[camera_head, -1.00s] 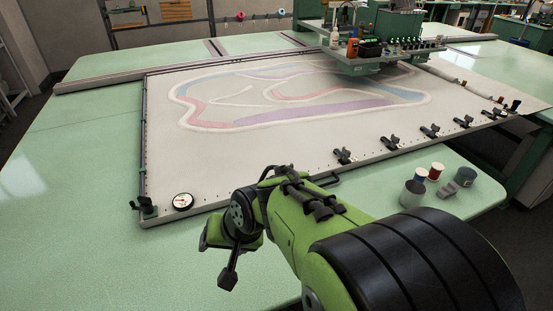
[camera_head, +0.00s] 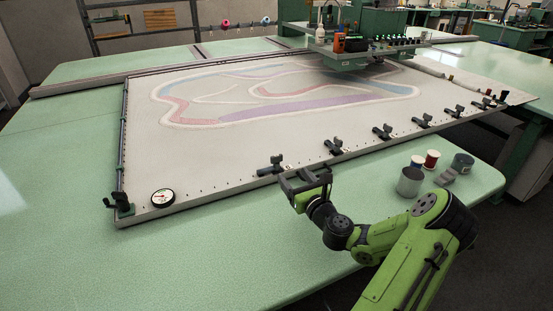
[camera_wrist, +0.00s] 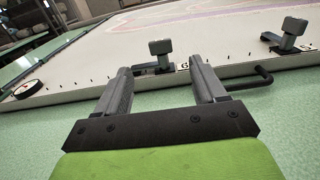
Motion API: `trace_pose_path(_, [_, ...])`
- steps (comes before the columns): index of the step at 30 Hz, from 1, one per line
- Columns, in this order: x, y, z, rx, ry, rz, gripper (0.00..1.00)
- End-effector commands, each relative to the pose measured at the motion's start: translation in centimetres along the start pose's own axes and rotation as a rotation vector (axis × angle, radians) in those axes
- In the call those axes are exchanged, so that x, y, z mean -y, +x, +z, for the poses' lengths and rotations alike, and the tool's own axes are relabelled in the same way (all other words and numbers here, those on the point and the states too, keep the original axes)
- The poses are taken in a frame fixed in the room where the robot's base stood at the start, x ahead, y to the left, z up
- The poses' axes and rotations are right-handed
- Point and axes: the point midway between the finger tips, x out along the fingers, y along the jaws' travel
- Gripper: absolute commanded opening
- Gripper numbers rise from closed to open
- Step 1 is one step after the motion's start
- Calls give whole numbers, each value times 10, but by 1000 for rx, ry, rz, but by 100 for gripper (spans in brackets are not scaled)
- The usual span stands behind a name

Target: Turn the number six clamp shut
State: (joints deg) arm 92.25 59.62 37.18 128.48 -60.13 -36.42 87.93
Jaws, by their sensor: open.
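The number six clamp (camera_head: 271,165) sits on the front edge of the tufting frame (camera_head: 205,195); it is the nearest dark clamp of the row. In the wrist view the same clamp (camera_wrist: 161,48) shows a squarish grey knob on a post, with a "6" label beside its base. My gripper (camera_head: 304,179) is open and empty, just to the right of and in front of the clamp. In the wrist view my gripper (camera_wrist: 158,72) has its two fingers pointing toward the clamp, which appears between and beyond the tips. No contact is visible.
A neighbouring clamp (camera_wrist: 289,33) and a dark bar handle (camera_wrist: 250,79) lie to the right. A round gauge (camera_head: 162,197) sits on the frame's near left corner. A grey cup (camera_head: 410,181) and spools (camera_head: 431,160) stand on the green table at right. The front-left table is clear.

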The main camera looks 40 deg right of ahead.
Motion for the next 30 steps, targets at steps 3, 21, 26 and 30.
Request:
trace_pose_path(3, [-2, 32, 1, 3, -7, 5, 70])
trace_pose_path(21, [-1, 127, -1, -3, -5, 3, 70])
trace_pose_path(26, [-1, 127, -1, -3, -5, 3, 69])
trace_pose_path(30, [-1, 127, -1, -3, -5, 3, 47])
